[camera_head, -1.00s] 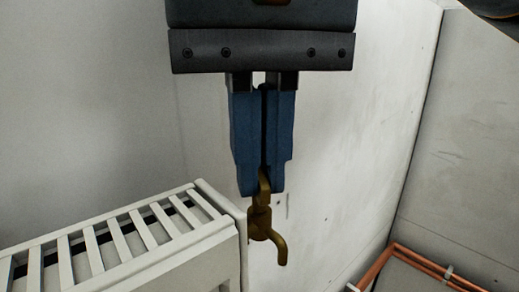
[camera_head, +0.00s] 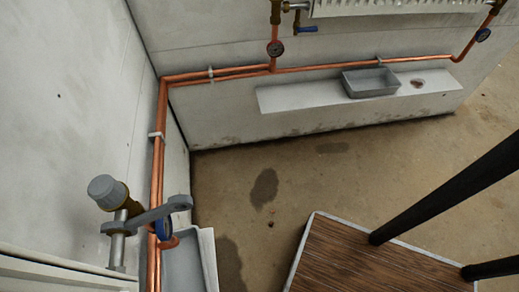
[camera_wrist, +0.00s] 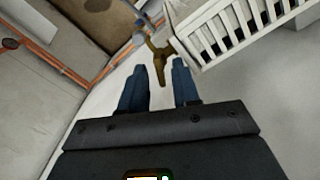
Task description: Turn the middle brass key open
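The brass key (camera_wrist: 158,50), a forked brass piece with a curved end, shows in the wrist view beside the white radiator (camera_wrist: 235,28). My gripper (camera_wrist: 159,66) has two blue fingers, which stand apart. The near end of the key shows between the fingers with space on both sides, and I see no contact. In the head view neither my gripper nor this key is visible. That view shows a valve with a grey cap (camera_head: 106,190) and a grey flat bar (camera_head: 150,214) at the lower left. I cannot tell how it relates to the key.
Copper pipes (camera_head: 159,150) run down the corner and along the back wall. A grey tray (camera_head: 362,90) sits on a white ledge (camera_head: 300,97). A wooden platform (camera_head: 365,260) and black bars (camera_head: 455,190) stand at lower right. Bare floor lies between.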

